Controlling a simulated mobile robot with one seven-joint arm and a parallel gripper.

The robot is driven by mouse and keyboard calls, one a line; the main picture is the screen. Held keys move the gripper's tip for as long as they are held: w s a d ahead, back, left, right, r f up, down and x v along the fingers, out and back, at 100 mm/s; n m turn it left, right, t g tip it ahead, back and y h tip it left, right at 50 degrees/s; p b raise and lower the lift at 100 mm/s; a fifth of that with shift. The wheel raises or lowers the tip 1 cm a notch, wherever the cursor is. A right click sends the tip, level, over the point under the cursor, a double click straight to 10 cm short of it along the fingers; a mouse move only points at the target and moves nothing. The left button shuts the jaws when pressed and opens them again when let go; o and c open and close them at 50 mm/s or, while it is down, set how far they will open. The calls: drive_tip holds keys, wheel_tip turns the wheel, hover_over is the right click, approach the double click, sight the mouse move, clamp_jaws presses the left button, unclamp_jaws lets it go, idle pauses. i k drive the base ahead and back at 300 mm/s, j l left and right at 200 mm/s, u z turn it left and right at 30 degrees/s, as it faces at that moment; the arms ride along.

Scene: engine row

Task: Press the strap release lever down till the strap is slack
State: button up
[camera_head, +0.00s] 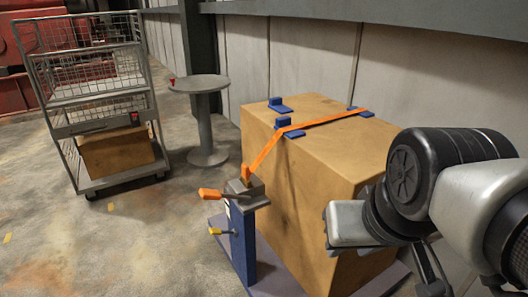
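An orange strap (262,153) runs straight across the top of a large brown box (300,195) and down to a metal ratchet block (247,192) on a blue post (243,245). The strap looks taut. An orange-handled lever (210,194) sticks out to the left from the block, roughly level. A smaller yellow-handled lever (216,231) sits lower on the post. The picture does not label which lever is the release. The grey end of my arm, apparently my gripper (346,224), is right of the levers, in front of the box. Its fingers cannot be made out.
Blue corner pieces (279,104) lie on the box top. The box stands on a purplish base (275,285). A wire cage cart (75,125) holding a carton and a round grey table (203,84) stand behind. Floor left of the levers is clear.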

sight(214, 231)
drive_tip(key=u, duration=0.75)
